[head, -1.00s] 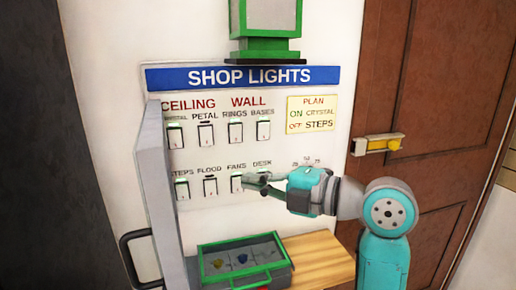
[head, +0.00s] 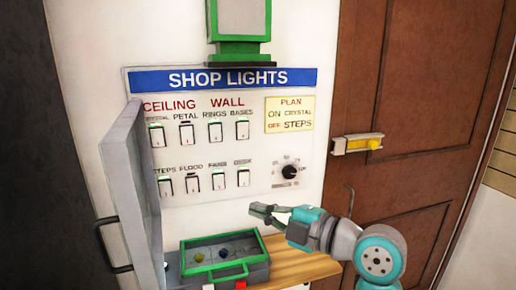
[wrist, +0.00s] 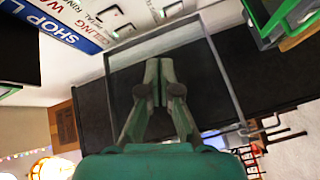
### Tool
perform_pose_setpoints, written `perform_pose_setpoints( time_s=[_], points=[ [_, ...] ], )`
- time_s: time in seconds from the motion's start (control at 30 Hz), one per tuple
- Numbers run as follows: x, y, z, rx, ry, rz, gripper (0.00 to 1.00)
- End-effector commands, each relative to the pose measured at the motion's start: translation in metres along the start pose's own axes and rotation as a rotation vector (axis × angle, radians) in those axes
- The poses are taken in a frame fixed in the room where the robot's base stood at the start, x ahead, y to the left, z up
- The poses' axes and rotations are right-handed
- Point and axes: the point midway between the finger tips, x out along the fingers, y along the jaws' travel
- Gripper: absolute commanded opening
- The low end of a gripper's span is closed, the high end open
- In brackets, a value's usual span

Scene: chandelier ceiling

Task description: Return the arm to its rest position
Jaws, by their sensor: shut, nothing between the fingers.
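My gripper (head: 268,213) is at the end of my teal and grey arm, in front of the wall panel and below its lower switch row. Its fingers are closed together with nothing between them, as the wrist view (wrist: 158,70) also shows. The SHOP LIGHTS panel (head: 230,130) carries two rows of rocker switches and a black dial (head: 289,172). The gripper is apart from the switches. A plan card (head: 290,114) reads ON CRYSTAL, OFF STEPS.
The grey panel door (head: 135,190) stands open on the left, with a dark handle (head: 108,245). A green-rimmed case (head: 225,274) sits on a wooden shelf (head: 290,255) below the gripper. A brown door (head: 410,120) with a yellow latch (head: 372,144) is at right.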

Motion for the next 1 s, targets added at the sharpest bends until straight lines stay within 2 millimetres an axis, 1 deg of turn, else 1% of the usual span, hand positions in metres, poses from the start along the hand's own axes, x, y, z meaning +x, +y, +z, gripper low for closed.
perform_pose_setpoints(
  time_s=[0.03, 0.07, 0.17, 0.27, 0.4, 0.47, 0.5, 0.63, 0.77, 0.8, 1.0],
  points=[
    [-0.001, -0.012, 0.006, 0.037, -0.018, 0.005, 0.0],
    [-0.002, -0.018, 0.009, 0.061, -0.028, 0.011, 0.0],
    [-0.006, -0.044, 0.022, 0.156, -0.074, 0.033, 0.0],
    [-0.013, -0.076, 0.037, 0.268, -0.131, 0.063, 0.0],
    [-0.028, -0.121, 0.054, 0.416, -0.214, 0.111, 0.0],
    [-0.036, -0.141, 0.06, 0.475, -0.249, 0.133, 0.0],
    [-0.042, -0.153, 0.063, 0.512, -0.272, 0.148, 0.0],
    [-0.062, -0.195, 0.071, 0.629, -0.347, 0.196, 0.0],
    [-0.086, -0.234, 0.075, 0.732, -0.419, 0.247, 0.0],
    [-0.095, -0.246, 0.075, 0.762, -0.44, 0.263, 0.0],
    [-0.138, -0.301, 0.068, 0.893, -0.541, 0.345, 0.0]
  ],
)
